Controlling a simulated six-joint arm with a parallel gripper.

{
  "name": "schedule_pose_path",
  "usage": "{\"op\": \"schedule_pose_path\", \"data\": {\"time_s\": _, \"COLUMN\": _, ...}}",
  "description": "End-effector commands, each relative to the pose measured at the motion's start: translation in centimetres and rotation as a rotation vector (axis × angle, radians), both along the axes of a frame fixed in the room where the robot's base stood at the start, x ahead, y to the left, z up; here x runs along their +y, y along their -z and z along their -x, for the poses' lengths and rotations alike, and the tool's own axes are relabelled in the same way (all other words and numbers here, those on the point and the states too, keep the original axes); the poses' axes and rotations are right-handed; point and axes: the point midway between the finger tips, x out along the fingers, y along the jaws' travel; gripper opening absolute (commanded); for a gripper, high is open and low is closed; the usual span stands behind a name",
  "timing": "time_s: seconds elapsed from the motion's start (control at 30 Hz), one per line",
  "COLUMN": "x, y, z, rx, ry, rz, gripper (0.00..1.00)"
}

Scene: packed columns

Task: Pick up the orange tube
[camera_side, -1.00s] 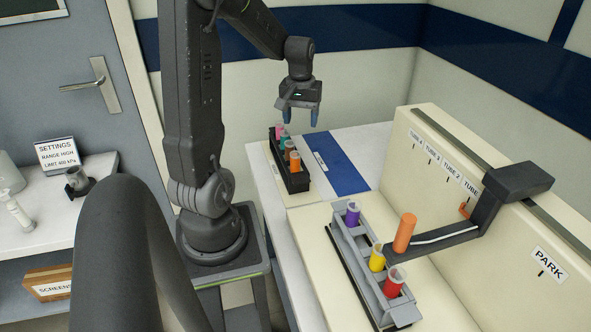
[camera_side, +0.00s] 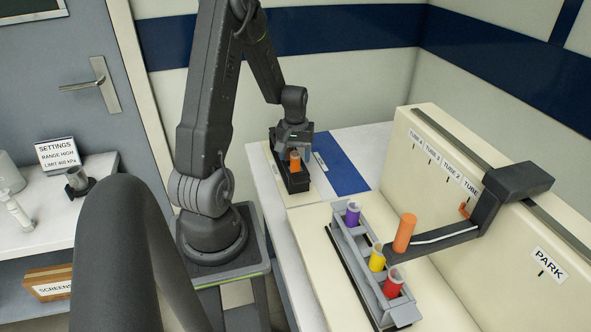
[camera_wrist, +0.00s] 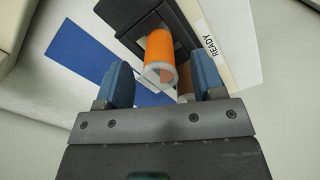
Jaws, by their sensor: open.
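The orange tube (camera_side: 295,162) stands in the front end of the black rack (camera_side: 298,185) at the back of the bench. In the wrist view the orange tube (camera_wrist: 160,52) shows its clear rim, between the two blue fingers. My gripper (camera_side: 292,152) is open and low over the rack; in the wrist view my gripper (camera_wrist: 163,80) has a finger on each side of the tube, with gaps visible. A brown tube (camera_wrist: 185,84) shows partly behind the orange one. The rack's other tubes are hidden by my gripper in the side view.
A grey rack (camera_side: 362,270) in front holds a purple (camera_side: 353,213), a yellow (camera_side: 377,258) and a red tube (camera_side: 393,283). Beside it, a dark sliding arm (camera_side: 480,215) reaches from the rail, by an orange cylinder (camera_side: 404,232). A blue strip (camera_side: 338,165) right of the black rack is clear.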

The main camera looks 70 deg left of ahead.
Motion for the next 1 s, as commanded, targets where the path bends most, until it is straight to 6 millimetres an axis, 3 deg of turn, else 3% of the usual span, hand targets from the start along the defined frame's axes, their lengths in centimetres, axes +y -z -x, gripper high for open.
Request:
{"op": "schedule_pose_path", "data": {"time_s": 0.2, "x": -0.1, "y": 2.5, "z": 0.0, "rx": 0.001, "ry": 0.0, "rz": 0.002, "gripper": 0.62}}
{"op": "schedule_pose_path", "data": {"time_s": 0.47, "x": 0.0, "y": 2.6, "z": 0.0, "rx": 0.0, "ry": 0.0, "rz": -0.001, "gripper": 0.61}}
{"op": "schedule_pose_path", "data": {"time_s": 1.0, "x": 0.0, "y": 2.6, "z": 0.0, "rx": 0.0, "ry": 0.0, "rz": -0.001, "gripper": 0.1}}
